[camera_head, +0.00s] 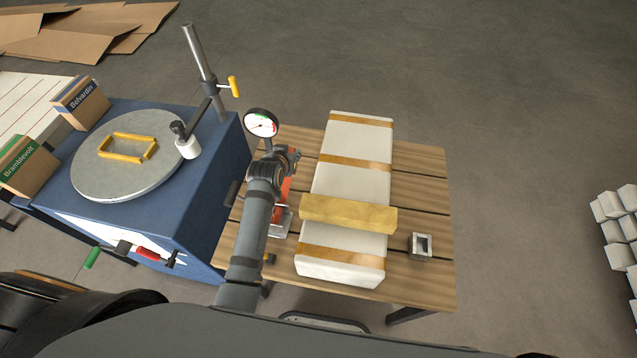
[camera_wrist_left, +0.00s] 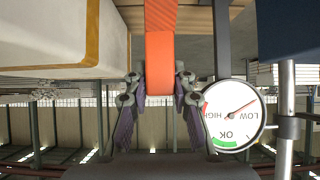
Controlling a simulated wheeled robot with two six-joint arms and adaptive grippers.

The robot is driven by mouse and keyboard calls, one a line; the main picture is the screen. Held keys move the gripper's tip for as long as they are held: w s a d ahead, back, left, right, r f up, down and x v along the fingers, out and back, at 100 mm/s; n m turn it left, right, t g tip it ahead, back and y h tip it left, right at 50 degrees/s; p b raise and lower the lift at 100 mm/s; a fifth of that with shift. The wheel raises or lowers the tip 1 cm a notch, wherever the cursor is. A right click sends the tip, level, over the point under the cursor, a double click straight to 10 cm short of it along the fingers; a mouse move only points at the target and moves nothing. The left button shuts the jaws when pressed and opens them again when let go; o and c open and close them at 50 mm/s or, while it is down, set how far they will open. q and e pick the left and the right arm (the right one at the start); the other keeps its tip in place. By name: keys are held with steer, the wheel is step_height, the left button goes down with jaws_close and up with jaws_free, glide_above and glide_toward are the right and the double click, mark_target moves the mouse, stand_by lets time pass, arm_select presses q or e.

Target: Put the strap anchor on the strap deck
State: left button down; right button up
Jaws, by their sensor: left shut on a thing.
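My left gripper (camera_head: 283,158) is over the left part of the slatted wooden deck (camera_head: 420,190), which I take for the strap deck. It is shut on an orange strap piece (camera_head: 287,186), which I take for the strap anchor. In the left wrist view the orange piece (camera_wrist_left: 159,55) runs between the fingertips (camera_wrist_left: 160,92). A metal bracket (camera_head: 281,222) shows at its near end, partly behind my arm. I cannot tell whether it touches the deck. My right gripper is not in view.
A long white package (camera_head: 345,205) with brown bands lies on the deck, a wooden beam (camera_head: 348,213) across it. A small hollow metal block (camera_head: 421,246) stands right of it. Left are a blue bench (camera_head: 205,215), a round plate (camera_head: 130,180) and a dial gauge (camera_head: 261,123).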

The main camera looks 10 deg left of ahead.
arm_select(q)
steer(key=shift+f, duration=3.4)
steer(key=shift+f, duration=0.1)
steer(key=c, duration=1.1)
jaws_free()
